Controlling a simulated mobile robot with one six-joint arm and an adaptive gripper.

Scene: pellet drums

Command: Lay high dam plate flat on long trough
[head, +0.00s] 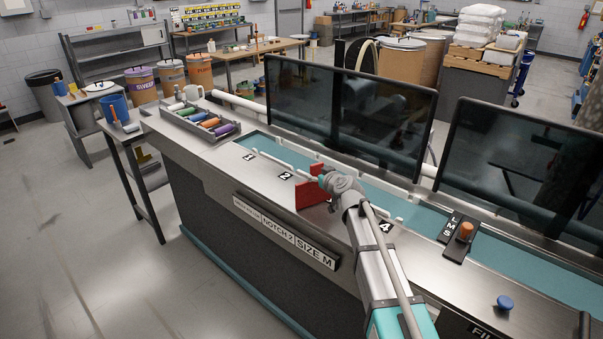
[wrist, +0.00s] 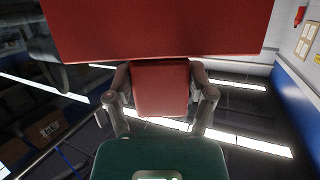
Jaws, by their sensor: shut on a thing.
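The red high dam plate (head: 308,194) is in my gripper (head: 327,180), over the metal worktop beside the long teal trough (head: 400,210). In the head view the plate looks upright, not lying flat. In the wrist view its wide red face (wrist: 155,30) fills the top, and a smaller red part (wrist: 160,85) sits between my fingers. My gripper is shut on the plate. My arm hides the trough behind it, and I cannot tell whether the plate touches the worktop.
Dark glass screens (head: 348,105) stand behind the trough. A tray (head: 168,122) of coloured rolls sits at the left end. A lever switch (head: 460,238) and blue knob (head: 505,303) are to the right. A sign reads NOTCH 2, SIZE M (head: 285,232).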

